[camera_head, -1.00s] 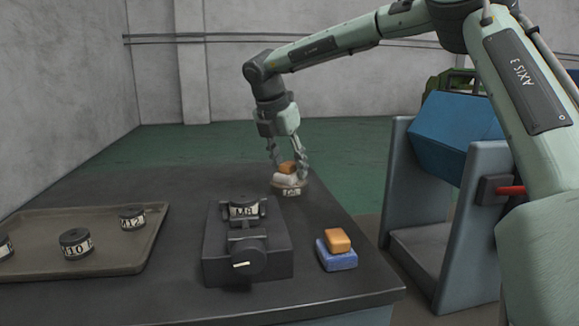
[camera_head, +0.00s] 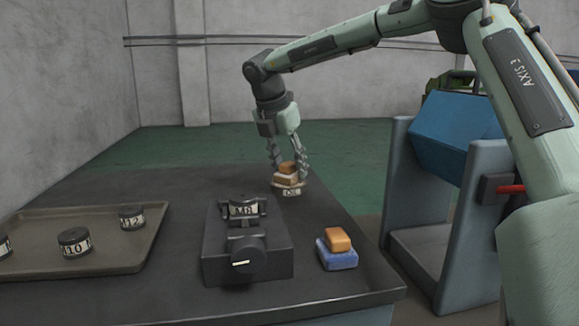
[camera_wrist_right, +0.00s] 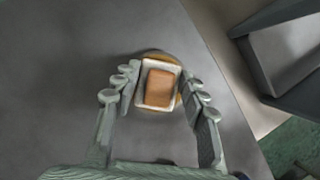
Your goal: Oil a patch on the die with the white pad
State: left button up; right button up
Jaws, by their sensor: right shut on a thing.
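The white pad (camera_wrist_right: 147,72) with its orange-brown grip block (camera_wrist_right: 159,87) is between the fingers of my right gripper (camera_wrist_right: 160,84), which is shut on it. In the head view my right gripper (camera_head: 288,163) points down at the far edge of the bench, with the pad at or in the round dish labelled OIL (camera_head: 292,192). I cannot tell how deep the pad sits. The die, marked M8 (camera_head: 243,210), is upright in the dark holder (camera_head: 215,262) at the middle of the bench. My left gripper is not in view.
A blue pad with an orange block (camera_head: 337,260) lies right of the holder. A tray (camera_head: 120,262) with several marked dies is at the left. A blue machine (camera_head: 455,135) on a grey frame stands right of the bench. The bench left of the dish is clear.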

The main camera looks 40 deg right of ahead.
aim_at(289, 162)
dwell(0.6)
jog(key=shift+r+p, duration=1.4)
jog(key=shift+r, duration=2.1)
